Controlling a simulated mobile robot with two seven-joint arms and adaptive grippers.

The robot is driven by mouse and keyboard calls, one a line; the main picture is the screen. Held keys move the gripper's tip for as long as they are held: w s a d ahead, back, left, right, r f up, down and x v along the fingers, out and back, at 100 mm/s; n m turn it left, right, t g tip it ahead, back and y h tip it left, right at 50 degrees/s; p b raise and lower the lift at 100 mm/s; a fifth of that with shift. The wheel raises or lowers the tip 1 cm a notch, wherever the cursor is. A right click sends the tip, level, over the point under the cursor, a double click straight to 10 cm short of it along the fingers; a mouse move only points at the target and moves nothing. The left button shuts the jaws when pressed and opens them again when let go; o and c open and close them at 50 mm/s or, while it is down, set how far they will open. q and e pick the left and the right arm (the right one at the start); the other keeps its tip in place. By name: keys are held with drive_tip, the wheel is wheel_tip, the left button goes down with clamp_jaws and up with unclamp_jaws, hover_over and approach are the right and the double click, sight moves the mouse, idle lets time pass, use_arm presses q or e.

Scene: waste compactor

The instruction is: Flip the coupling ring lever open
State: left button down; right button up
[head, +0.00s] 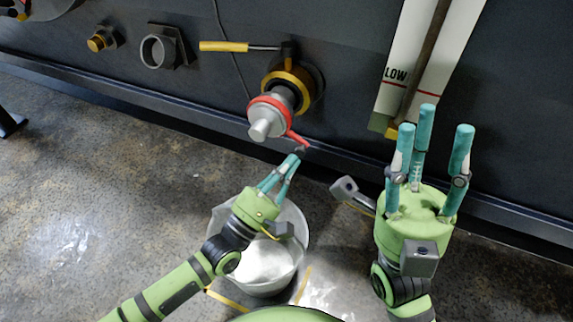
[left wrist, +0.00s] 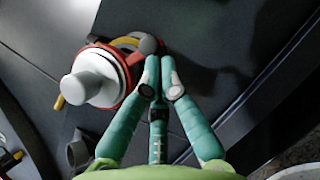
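The red coupling ring (head: 268,108) sits around the grey fitting (head: 262,130) on the dark wall. I cannot tell whether the tip is between the fingers. My right gripper (head: 430,130) is open and empty, fingers spread upward, right of the fitting.
A yellow-handled valve lever (head: 222,46) stands out above the ring. A white bucket (head: 265,270) is on the floor below my left gripper. A white gauge board (head: 408,62) marked LOW is on the wall at upper right. Open space separates the grippers.

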use_arm(q)
drive_tip(key=shift+s+d+r+n+t, duration=0.15)
drive_tip(key=shift+d+r+n+t, duration=0.2)
drive_tip(key=shift+n, duration=0.35)
wheel_tip(320, 180, up, 8)
drive_tip(key=n+t+y, duration=0.5)
drive_tip(key=n+y, duration=0.6)
drive_tip(key=n, duration=0.7)
hover_over(306, 143)
drive_tip(key=s, duration=0.5)
drive_tip(key=shift+w+a+f, duration=0.1)
drive_tip(key=shift+w+a, duration=0.05)
drive_tip(key=shift+a, duration=0.1)
